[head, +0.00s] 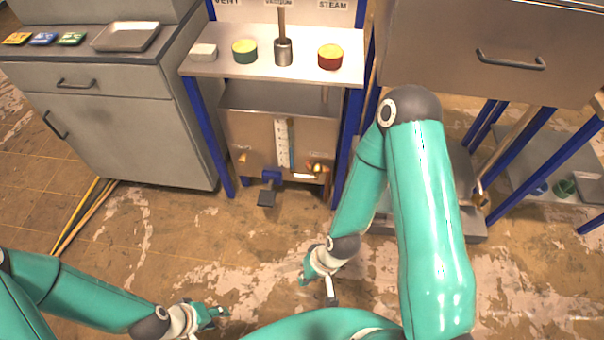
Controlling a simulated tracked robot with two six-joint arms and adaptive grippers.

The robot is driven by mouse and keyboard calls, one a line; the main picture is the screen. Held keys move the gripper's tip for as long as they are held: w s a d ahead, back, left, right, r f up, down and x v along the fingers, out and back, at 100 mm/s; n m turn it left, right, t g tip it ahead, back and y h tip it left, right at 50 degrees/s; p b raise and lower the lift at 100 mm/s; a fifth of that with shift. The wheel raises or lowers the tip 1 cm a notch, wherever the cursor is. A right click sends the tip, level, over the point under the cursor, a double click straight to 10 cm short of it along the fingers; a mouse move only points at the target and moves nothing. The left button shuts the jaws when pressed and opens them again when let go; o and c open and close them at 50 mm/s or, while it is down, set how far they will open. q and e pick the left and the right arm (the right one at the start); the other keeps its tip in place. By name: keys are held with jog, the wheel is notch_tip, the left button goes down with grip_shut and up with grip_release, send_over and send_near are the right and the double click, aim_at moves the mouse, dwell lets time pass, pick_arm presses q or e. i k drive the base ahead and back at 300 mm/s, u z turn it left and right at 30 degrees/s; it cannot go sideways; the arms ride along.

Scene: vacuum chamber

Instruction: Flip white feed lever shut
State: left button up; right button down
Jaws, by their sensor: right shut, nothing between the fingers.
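Below the bench, a steel tank (245,125) carries a white graduated strip (282,143) on its front. Small brass-coloured fittings (317,168) with pale and red parts sit low on its right side; another small fitting (243,157) is on its left. I cannot clearly tell the white feed lever or its position among them. My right gripper (320,290) points down over the floor, in front of and below the tank, touching nothing; it is shut and empty. My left gripper (215,315) is over the floor at the lower left, apart from everything; its fingers are too small to judge.
A black pedal (266,198) on a blue bracket juts out under the tank. Blue legs (207,137) flank it. On the bench top (225,69) stand a white block, two round tins and a metal cup with a rod. A grey cabinet (115,125) is left; the floor in front is open.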

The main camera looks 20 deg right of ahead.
aim_at(302, 176)
jog(key=z, duration=0.1)
jog(key=i, duration=1)
jog(key=u, duration=0.1)
